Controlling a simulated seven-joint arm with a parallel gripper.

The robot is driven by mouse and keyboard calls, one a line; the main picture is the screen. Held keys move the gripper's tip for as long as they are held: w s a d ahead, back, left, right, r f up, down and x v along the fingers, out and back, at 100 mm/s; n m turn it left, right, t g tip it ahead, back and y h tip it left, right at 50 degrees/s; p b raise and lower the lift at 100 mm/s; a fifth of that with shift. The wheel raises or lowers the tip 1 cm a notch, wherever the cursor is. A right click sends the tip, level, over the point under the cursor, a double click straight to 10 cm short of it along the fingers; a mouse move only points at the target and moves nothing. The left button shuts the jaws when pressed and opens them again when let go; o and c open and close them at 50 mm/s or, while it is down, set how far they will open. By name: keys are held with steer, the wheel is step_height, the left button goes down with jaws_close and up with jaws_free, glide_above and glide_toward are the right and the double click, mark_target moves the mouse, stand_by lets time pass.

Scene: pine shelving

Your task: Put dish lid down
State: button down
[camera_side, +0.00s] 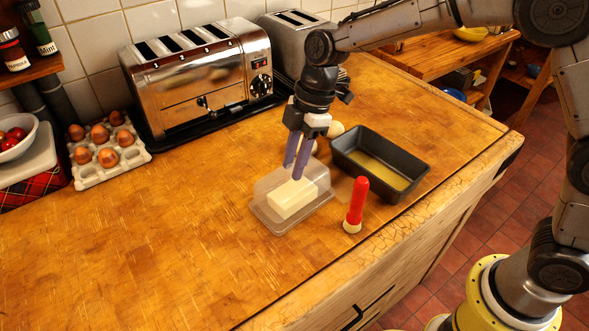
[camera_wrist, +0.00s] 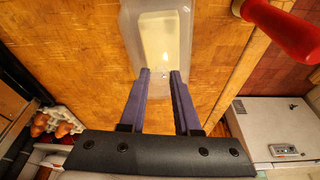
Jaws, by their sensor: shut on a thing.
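A clear dish lid (camera_side: 266,187) surrounds a pale block of butter (camera_side: 292,198) on a low dish (camera_side: 272,229) on the wooden counter. The lid looks level and close over the dish; I cannot tell whether its rim touches. My gripper (camera_side: 297,172) points down from above with its purple fingers closed on the top of the lid. In the wrist view, my gripper (camera_wrist: 160,73) has its fingertips near one end of the butter (camera_wrist: 158,38), with the clear lid (camera_wrist: 131,40) around it. The small gripped part is hard to make out.
A chrome toaster (camera_side: 190,95) and an egg carton (camera_side: 132,150) are at the back. The counter's left front is clear.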

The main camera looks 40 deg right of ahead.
mark_target(307, 169)
steer(key=shift+f, duration=1.2)
steer(key=shift+f, duration=0.15)
steer(key=c, duration=0.6)
jaws_free()
steer(key=s+d+r+m+t, duration=0.1)
steer(key=s+d+r+m, duration=0.2)
steer(key=r, duration=0.5)
steer(key=s+d+r+m, duration=0.1)
steer(key=s+d+r, duration=0.2)
steer(key=d+r, duration=0.3)
steer(key=s+d+m+t+h, duration=0.1)
steer(key=s+d+m, duration=0.2)
steer(key=s, duration=0.3)
steer(key=s+d+f+m+t+h, duration=0.1)
steer(key=s+d+m, duration=0.3)
steer(key=s, duration=0.3)
steer(key=s+d+f+m+t+h, duration=0.1)
steer(key=s+d+m+t, duration=0.1)
steer(key=s+m, duration=0.3)
steer(key=shift+s+d+f+m, duration=0.1)
steer(key=shift+s+d+m, duration=0.3)
steer(key=shift+s+d, duration=0.45)
